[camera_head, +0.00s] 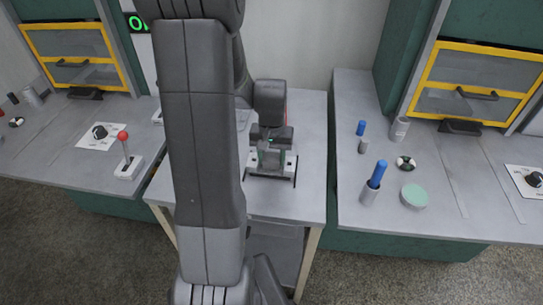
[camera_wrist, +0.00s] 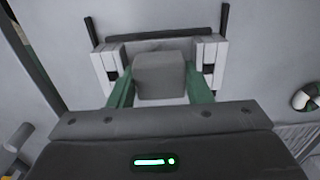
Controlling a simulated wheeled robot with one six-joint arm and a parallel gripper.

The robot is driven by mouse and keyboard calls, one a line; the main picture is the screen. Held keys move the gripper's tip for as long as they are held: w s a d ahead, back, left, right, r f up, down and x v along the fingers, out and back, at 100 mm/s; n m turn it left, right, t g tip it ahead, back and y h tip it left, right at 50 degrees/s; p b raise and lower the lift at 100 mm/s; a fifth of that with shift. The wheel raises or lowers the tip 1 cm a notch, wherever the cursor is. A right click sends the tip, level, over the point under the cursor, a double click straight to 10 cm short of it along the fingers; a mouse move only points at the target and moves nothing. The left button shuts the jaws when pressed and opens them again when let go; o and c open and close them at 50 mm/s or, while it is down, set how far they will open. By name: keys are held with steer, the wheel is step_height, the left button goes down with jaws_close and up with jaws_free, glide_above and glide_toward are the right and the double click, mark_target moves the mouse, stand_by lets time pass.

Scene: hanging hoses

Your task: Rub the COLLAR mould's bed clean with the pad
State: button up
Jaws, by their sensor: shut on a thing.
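My gripper (camera_wrist: 160,90) is shut on a grey block-shaped pad (camera_wrist: 160,74), held between its two green fingers. The pad is in front of a white mould (camera_wrist: 104,66), which has a raised block on each side and a dark bar along its far edge. The pad hides most of the bed between the side blocks; I cannot tell whether it touches the bed. In the head view my gripper (camera_head: 271,157) is low over the mould (camera_head: 284,172) on the middle table. No COLLAR label is readable.
On the right bench (camera_head: 400,225) stand a blue-handled tool (camera_head: 377,175) in a grey cup (camera_head: 370,195), a round green-topped piece (camera_head: 414,195) and a black-and-white disc (camera_head: 405,163). A red-knobbed lever (camera_head: 123,137) stands on the left bench. The middle table's front (camera_head: 290,205) is clear.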

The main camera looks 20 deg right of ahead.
steer(key=shift+f+b, duration=0.3)
steer(key=shift+f, duration=0.1)
stand_by(0.3)
steer(key=shift+s+a+r, duration=0.1)
steer(key=shift+s+a, duration=0.35)
steer(key=shift+a, duration=0.1)
steer(key=shift+w+d, duration=0.35)
steer(key=shift+w, duration=0.25)
steer(key=shift+w+d, duration=0.35)
steer(key=shift+w, duration=0.25)
steer(key=shift+s, duration=0.1)
steer(key=shift+s+a+f, duration=0.15)
steer(key=shift+s+a, duration=0.2)
steer(key=shift+s, duration=0.2)
steer(key=shift+s+a+f, duration=0.1)
steer(key=shift+s+a, duration=0.25)
steer(key=shift+s, duration=0.35)
steer(key=shift+s, duration=0.1)
